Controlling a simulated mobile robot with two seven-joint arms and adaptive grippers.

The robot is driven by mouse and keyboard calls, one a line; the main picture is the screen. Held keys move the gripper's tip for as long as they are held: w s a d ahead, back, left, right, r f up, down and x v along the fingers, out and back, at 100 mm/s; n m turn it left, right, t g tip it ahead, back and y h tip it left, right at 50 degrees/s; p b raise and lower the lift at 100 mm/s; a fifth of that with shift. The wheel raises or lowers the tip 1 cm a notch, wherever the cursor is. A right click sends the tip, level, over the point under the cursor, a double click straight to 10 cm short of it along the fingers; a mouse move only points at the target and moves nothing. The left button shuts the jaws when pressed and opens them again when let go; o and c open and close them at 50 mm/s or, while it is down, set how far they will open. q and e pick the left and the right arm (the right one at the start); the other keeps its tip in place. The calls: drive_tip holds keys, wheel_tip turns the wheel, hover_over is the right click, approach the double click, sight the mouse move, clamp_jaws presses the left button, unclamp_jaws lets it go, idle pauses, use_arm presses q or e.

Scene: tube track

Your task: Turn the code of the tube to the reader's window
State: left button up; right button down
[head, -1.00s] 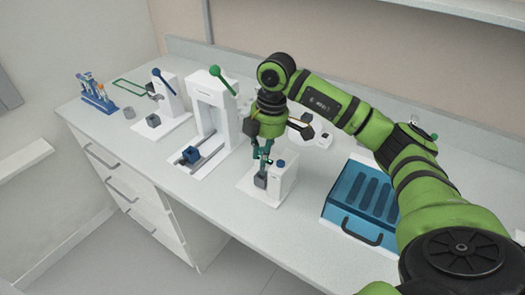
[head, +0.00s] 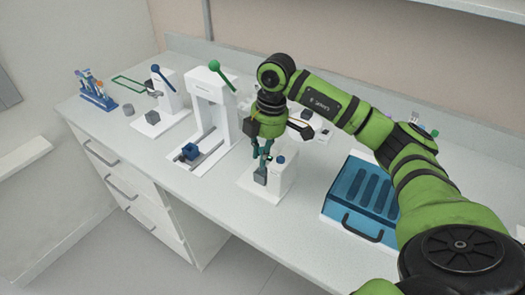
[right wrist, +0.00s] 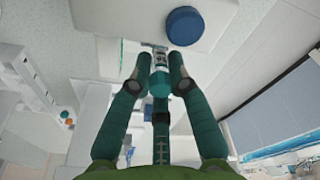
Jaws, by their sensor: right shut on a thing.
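The tube (right wrist: 160,82) shows a teal cap in the right wrist view, between my right gripper's two fingers (right wrist: 160,76). A small patterned patch shows just beyond the cap; I cannot read whether it is the code. In the head view my right gripper (head: 262,157) points down and is shut on the tube, over the dark grey holder (head: 260,177) at the front of the white reader (head: 284,182). The reader's round blue button (right wrist: 184,26) is close beyond the fingers. The reader's window cannot be made out. My left gripper is not in view.
A blue tray with slots and a handle (head: 347,219) stands right of the reader. A white press with a green lever (head: 207,101) stands to the left. Farther left are a station with a blue lever (head: 168,93) and a blue tube rack (head: 97,98). The front counter is clear.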

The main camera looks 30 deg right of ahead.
drive_tip(key=shift+f, duration=0.15)
drive_tip(key=shift+f+b, duration=0.3)
drive_tip(key=shift+f, duration=0.15)
drive_tip(key=c, duration=1.1)
unclamp_jaws()
drive_tip(key=shift+r, duration=0.1)
wheel_tip(320, 180, up, 12)
drive_tip(key=d, duration=0.1)
drive_tip(key=shift+s, duration=0.35)
drive_tip(key=shift+d, duration=0.1)
